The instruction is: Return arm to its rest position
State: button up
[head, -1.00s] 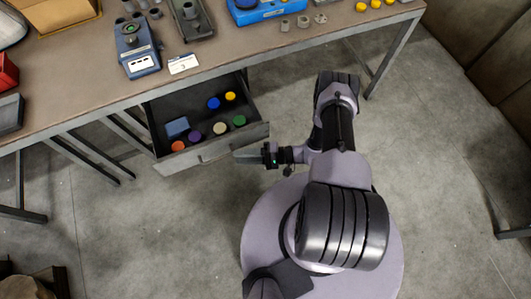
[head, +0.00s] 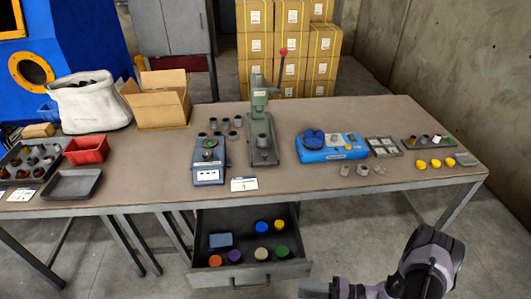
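My arm (head: 425,262) shows at the bottom right of the head view, bent over the bare floor. My gripper (head: 315,289) is at the bottom edge, pointing left, just right of and in front of the open drawer (head: 240,281). Its fingers are seen edge-on and cut by the frame, so whether they are open or shut is unclear. I see nothing held in it. The drawer holds a blue box (head: 221,240) and several coloured round pieces, such as a red-orange one (head: 215,260).
The workbench (head: 330,192) spans the view behind the arm. It carries a green press (head: 260,110), a blue fixture (head: 328,148), a blue-grey device (head: 209,165), trays and yellow caps (head: 435,163). Cartons (head: 290,50) stand behind. Floor right of the drawer is clear.

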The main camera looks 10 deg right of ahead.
jog(key=w+a+r+n+g+h, duration=0.1)
jog(key=w+r+n+g+h, duration=0.15)
jog(key=r, duration=1.05)
jog(key=w+a+r+n+g+h, duration=0.15)
jog(key=r+g+h, duration=0.25)
jog(key=r, duration=0.9)
jog(key=s+a+r+m+t+h, duration=0.1)
jog(key=s+a+r+t+h, duration=0.2)
jog(key=s+r, duration=0.3)
jog(key=s+a+r+m+t+h, duration=0.1)
jog(key=s+a+r+t+h, duration=0.2)
jog(key=s+r, duration=0.4)
notch_tip(320, 180, up, 6)
jog(key=shift+s+t+h, duration=0.25)
jog(key=shift+t+h, duration=0.2)
jog(key=shift+h, duration=0.1)
